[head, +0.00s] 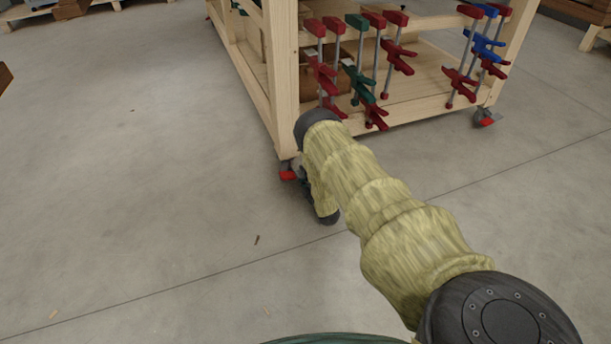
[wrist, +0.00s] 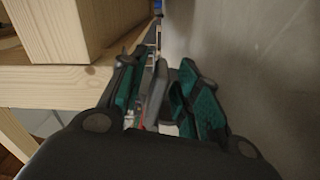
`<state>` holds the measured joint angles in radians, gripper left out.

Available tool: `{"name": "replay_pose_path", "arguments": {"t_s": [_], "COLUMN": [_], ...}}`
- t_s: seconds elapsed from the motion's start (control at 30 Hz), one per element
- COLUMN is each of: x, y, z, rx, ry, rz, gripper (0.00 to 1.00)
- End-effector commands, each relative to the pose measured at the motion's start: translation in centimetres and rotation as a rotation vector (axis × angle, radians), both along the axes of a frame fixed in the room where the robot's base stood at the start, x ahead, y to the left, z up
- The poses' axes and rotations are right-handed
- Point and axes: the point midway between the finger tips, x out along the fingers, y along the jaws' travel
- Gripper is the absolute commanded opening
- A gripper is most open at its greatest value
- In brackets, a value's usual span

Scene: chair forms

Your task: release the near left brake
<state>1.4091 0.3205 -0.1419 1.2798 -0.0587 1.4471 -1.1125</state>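The near left caster's red brake pedal (head: 288,174) shows at the foot of the wooden cart's near leg (head: 282,80) in the head view. My gripper (head: 306,182) is low beside this caster, just right of the pedal, and largely hidden behind my arm. In the wrist view my gripper's green-padded fingers (wrist: 162,75) stand apart. A grey part (wrist: 154,92) shows between them, probably of the caster, with a small bit of red near it. I cannot tell whether the fingers touch the pedal.
The cart's lower shelf (head: 425,85) is above and behind my gripper. Several red, green and blue clamps (head: 372,60) hang on its rail. Another caster with a red pedal (head: 487,121) stands at the right. The concrete floor (head: 130,180) is clear at left.

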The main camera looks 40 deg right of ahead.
Motion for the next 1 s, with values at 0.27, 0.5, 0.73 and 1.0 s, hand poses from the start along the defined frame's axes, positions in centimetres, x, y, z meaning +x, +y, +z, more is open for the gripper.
{"name": "replay_pose_path", "arguments": {"t_s": [0.27,0.5,0.73,1.0], "x": [-2.8,-7.1,-10.3,-11.7], "y": [0.7,1.7,2.5,2.7], "z": [0.0,-0.1,-0.1,0.0], "rx": [0.001,0.001,0.001,0.001], "ry": [0.003,0.004,0.002,0.0], "rz": [-0.001,0.001,0.0,-0.001], "gripper": [0.32,0.32,0.32,0.32]}}
